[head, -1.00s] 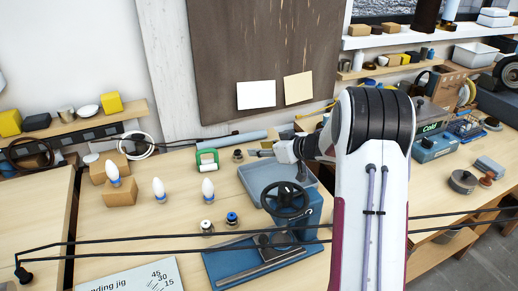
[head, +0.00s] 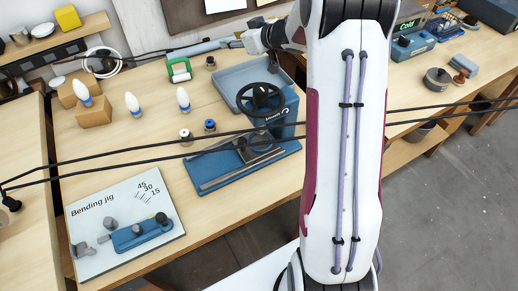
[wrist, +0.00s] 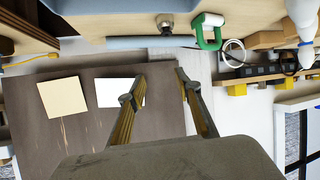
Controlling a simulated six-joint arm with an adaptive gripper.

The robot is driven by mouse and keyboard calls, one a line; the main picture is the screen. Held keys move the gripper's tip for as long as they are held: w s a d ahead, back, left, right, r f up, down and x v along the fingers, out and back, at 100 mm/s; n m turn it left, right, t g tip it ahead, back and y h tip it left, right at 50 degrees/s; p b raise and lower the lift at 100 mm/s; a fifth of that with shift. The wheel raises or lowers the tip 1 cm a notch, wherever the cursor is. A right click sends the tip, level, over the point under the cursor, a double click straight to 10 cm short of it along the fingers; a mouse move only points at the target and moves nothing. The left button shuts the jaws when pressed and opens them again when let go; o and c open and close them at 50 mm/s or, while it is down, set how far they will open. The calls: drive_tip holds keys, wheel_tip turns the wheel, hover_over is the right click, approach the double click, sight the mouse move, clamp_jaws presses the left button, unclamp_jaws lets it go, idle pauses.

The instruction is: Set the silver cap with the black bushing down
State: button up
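A small silver cap with a black bushing (head: 210,62) stands on the wooden bench beside the green tape-like holder. It also shows in the wrist view (wrist: 165,22), where the picture is upside down. My gripper (head: 232,41) is near it in the head view, up and to the right. In the wrist view my gripper (wrist: 161,80) has its two fingers apart with nothing between them, and they do not touch the cap. Another silver cap (head: 186,136) and a blue-and-black piece (head: 210,127) stand nearer the front of the bench.
The green holder (head: 179,70) is close to the cap's left. A grey tray (head: 229,77) and a blue press with a black handwheel (head: 262,98) stand to the right. White bulbs (head: 132,103) are at left. The bending jig board (head: 110,205) lies in front.

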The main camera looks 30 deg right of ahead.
drive_tip(key=s+r+m+h, duration=0.2)
drive_tip(key=s+r+h, duration=0.25)
drive_tip(key=r, duration=0.55)
drive_tip(key=s+a+r+m+g, duration=0.1)
drive_tip(key=s+a, duration=0.1)
drive_tip(key=s, duration=0.5)
drive_tip(key=s+a+r+m+g+h, duration=0.1)
drive_tip(key=s+a, duration=0.1)
drive_tip(key=s, duration=0.6)
drive_tip(key=s+a+r+g+h, duration=0.1)
drive_tip(key=s+a, duration=0.2)
drive_tip(key=s, duration=0.5)
drive_tip(key=shift+s+r+m, duration=0.2)
drive_tip(key=shift+r+m, duration=0.05)
drive_tip(key=shift+m, duration=0.15)
drive_tip(key=s+a+f+g+y, duration=0.1)
drive_tip(key=s+a+f, duration=0.1)
drive_tip(key=s, duration=0.3)
drive_tip(key=s+a+f+g+y, duration=0.1)
drive_tip(key=s+a+f, duration=0.1)
drive_tip(key=s+a, duration=0.2)
drive_tip(key=s+a+f+n+g+y, duration=0.1)
drive_tip(key=s+a+f, duration=0.1)
drive_tip(key=s, duration=0.6)
drive_tip(key=shift+s+a, duration=0.25)
drive_tip(key=shift+a, duration=0.55)
